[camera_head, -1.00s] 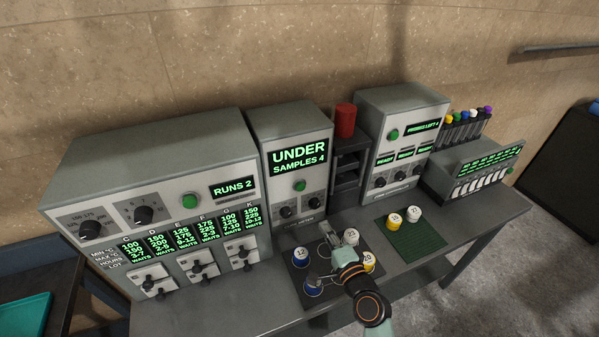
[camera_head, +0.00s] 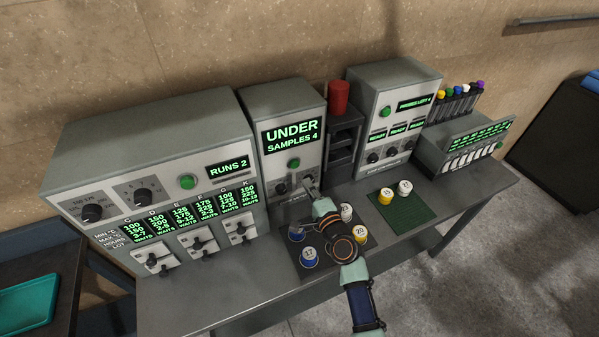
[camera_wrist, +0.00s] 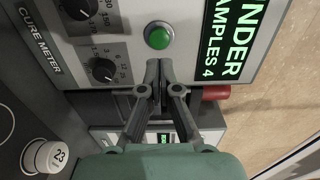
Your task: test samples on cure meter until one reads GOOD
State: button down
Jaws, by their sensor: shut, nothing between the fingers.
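The cure meter (camera_head: 283,110) shows UNDER and SAMPLES 4 on its display (camera_head: 291,134). Below the display are a green button (camera_head: 294,163) and two knobs. My gripper (camera_head: 308,183) is shut and empty, close in front of the meter's lower right face. In the wrist view, its fingertips (camera_wrist: 158,65) lie just beside the green button (camera_wrist: 158,37); contact cannot be told. Samples on the dark mat (camera_head: 326,263) are blue 17 (camera_head: 309,257), yellow 20 (camera_head: 359,235), a white one (camera_head: 346,212) and a blue one (camera_head: 296,232) partly behind my arm. A white sample 23 shows in the wrist view (camera_wrist: 45,155).
A yellow sample (camera_head: 385,196) and a white one (camera_head: 404,187) stand on the green mat (camera_head: 400,213). The press (camera_head: 150,160) showing RUNS 2 stands left. A red cylinder (camera_head: 338,98) on a dark rack and a probe machine (camera_head: 396,85) stand right.

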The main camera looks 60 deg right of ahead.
aim_at(296, 165)
jog(key=b+x, duration=0.1)
jog(key=x, duration=0.5)
jog(key=shift+w+d+b, duration=0.2)
jog(key=shift+w+b, duration=0.1)
